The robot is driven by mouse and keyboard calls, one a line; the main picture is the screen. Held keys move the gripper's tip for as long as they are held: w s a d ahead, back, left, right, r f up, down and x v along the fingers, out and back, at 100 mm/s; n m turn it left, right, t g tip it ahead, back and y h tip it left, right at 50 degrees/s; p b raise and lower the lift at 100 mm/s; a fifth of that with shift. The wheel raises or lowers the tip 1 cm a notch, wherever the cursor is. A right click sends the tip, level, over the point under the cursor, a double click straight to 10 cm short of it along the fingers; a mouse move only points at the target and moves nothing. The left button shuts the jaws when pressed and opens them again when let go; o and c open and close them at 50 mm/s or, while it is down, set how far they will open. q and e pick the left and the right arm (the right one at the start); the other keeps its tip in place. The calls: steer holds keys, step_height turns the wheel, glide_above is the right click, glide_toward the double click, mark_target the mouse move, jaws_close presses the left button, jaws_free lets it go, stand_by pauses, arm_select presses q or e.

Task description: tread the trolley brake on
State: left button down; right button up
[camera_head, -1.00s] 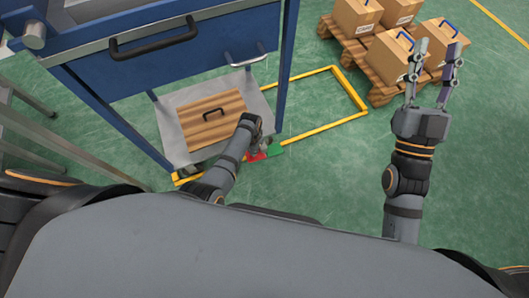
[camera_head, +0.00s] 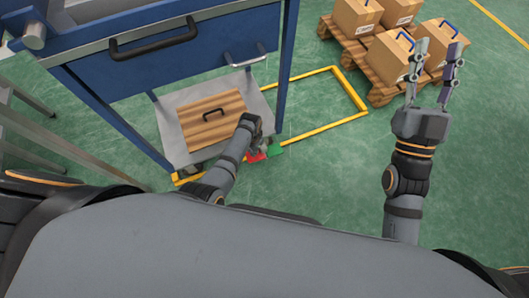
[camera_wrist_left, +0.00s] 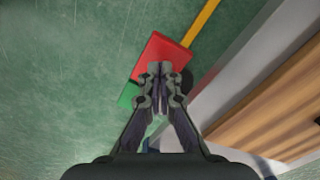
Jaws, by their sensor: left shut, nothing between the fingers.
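The trolley (camera_head: 283,75) has a blue frame and a low grey shelf at the left. A red pedal (camera_head: 257,157) and a green pedal (camera_head: 277,149) sit low by the trolley's near right corner. In the left wrist view the red pedal (camera_wrist_left: 158,50) lies under my fingertips, with part of the green pedal (camera_wrist_left: 128,95) beside it. My left gripper (camera_wrist_left: 160,70) is shut and empty, pointing down at the red pedal; I cannot tell whether it touches. My right gripper (camera_head: 438,45) is open and empty, raised at the right.
A wooden panel with a dark handle (camera_head: 211,118) lies on the trolley's low shelf. A yellow floor line (camera_head: 335,121) runs beside the trolley. A pallet (camera_head: 380,85) with several cardboard boxes stands at the back right. Green floor between trolley and right arm is clear.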

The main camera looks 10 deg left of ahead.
arm_select(q)
steer(key=shift+f, duration=0.1)
stand_by(0.3)
steer(key=shift+f+b, duration=1.3)
steer(key=shift+f, duration=0.35)
steer(key=shift+r, duration=0.15)
step_height(320, 180, up, 8)
steer(key=p, duration=0.9)
